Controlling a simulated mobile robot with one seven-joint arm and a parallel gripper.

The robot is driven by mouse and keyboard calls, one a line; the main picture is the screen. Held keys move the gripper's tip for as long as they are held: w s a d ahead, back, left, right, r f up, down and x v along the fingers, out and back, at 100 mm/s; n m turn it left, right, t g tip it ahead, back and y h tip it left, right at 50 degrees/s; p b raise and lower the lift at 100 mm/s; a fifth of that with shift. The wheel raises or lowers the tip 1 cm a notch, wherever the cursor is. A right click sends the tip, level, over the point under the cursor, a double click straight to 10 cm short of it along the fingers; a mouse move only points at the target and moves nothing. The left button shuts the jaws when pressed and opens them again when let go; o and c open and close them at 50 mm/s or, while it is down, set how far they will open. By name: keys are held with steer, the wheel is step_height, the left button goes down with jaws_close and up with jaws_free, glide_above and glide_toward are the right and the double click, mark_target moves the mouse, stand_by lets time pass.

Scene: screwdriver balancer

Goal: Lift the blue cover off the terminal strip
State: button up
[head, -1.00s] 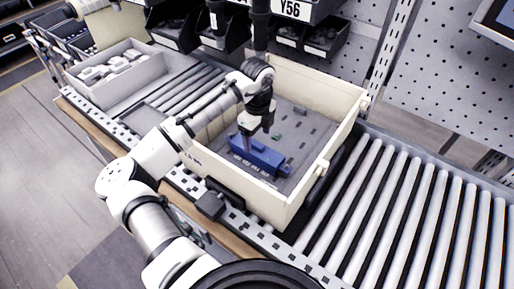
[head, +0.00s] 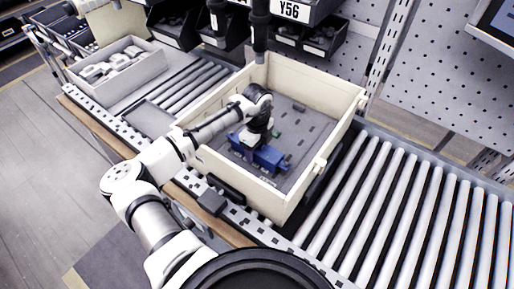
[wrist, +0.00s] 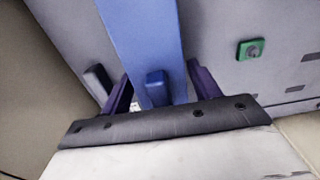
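The blue cover (head: 270,158) is a long blue bar low inside the cream crate (head: 272,208) in the head view. In the wrist view the cover (wrist: 140,35) runs away from my gripper, with a small raised blue knob (wrist: 156,84) near it. My gripper (wrist: 158,78) is open, with one dark purple finger on each side of the cover. Gaps show between the fingers and the cover. In the head view my gripper (head: 254,144) is down over the cover's middle. The terminal strip cannot be told apart from the cover.
The crate's walls surround the cover, and its grey floor (head: 315,130) has dark slots. A small green part (wrist: 251,49) lies right of the cover in the wrist view. Roller tracks (head: 375,215) flank the crate.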

steer(key=c, duration=1)
steer(key=shift+r, duration=0.15)
steer(key=shift+c, duration=0.2)
step_height(320, 180, up, 20)
steer(key=b, duration=0.4)
steer(key=shift+b, duration=0.3)
